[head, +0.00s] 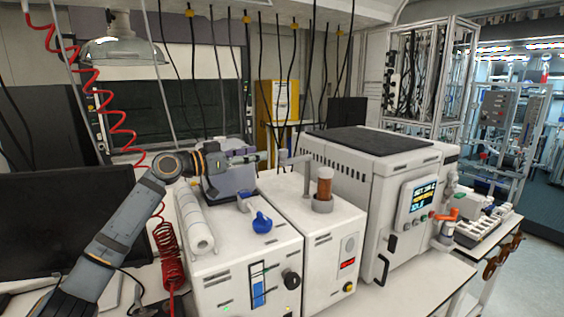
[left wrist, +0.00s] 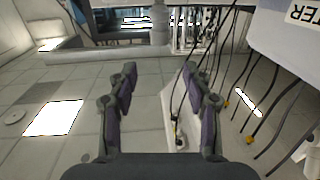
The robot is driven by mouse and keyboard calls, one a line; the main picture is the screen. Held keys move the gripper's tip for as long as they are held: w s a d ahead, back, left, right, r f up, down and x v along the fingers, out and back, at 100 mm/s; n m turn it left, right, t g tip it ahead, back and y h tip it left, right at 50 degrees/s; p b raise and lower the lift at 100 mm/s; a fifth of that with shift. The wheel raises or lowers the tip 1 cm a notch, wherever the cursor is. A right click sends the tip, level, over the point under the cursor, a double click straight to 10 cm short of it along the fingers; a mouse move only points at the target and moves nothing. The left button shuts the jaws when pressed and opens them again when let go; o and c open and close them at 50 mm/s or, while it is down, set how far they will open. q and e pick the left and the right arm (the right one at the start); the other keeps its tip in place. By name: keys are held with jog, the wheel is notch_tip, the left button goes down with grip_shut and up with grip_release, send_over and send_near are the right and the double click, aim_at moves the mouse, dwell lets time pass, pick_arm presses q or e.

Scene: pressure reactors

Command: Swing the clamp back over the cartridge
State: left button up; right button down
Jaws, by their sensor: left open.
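The cartridge (head: 324,187) is a brown-orange cylinder with a pale top. It stands upright in a grey round holder (head: 322,204) on a white instrument box. The clamp (head: 295,159) looks like a grey bar on a thin post just left of the cartridge; it points left and does not lie over the cartridge top. My left gripper (head: 256,158) is left of the clamp, at about its height in the picture; I see no clear contact. In the left wrist view my left gripper (left wrist: 158,88) is open with nothing between its fingers. My right gripper is not in view.
A white box with a blue flask-like piece (head: 262,223) and a white roll (head: 195,222) stands below my left arm. A large white instrument (head: 370,190) with a screen stands right of the cartridge. Black cables (head: 218,70) hang behind. A red coiled hose (head: 167,255) hangs at the left.

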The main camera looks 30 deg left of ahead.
aim_at(283, 150)
pick_arm(q)
jog(key=p+x, duration=0.7)
jog(key=x, duration=0.2)
jog(key=shift+w+d+f, duration=0.1)
jog(key=shift+w+d, duration=0.1)
jog(key=shift+w, duration=0.15)
jog(key=shift+w+d+f+p, duration=0.15)
jog(key=shift+w+f+p, duration=0.05)
jog(key=shift+w+p, duration=0.1)
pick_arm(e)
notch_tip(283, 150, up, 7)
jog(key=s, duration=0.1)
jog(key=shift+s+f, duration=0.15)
pick_arm(q)
grip_shut()
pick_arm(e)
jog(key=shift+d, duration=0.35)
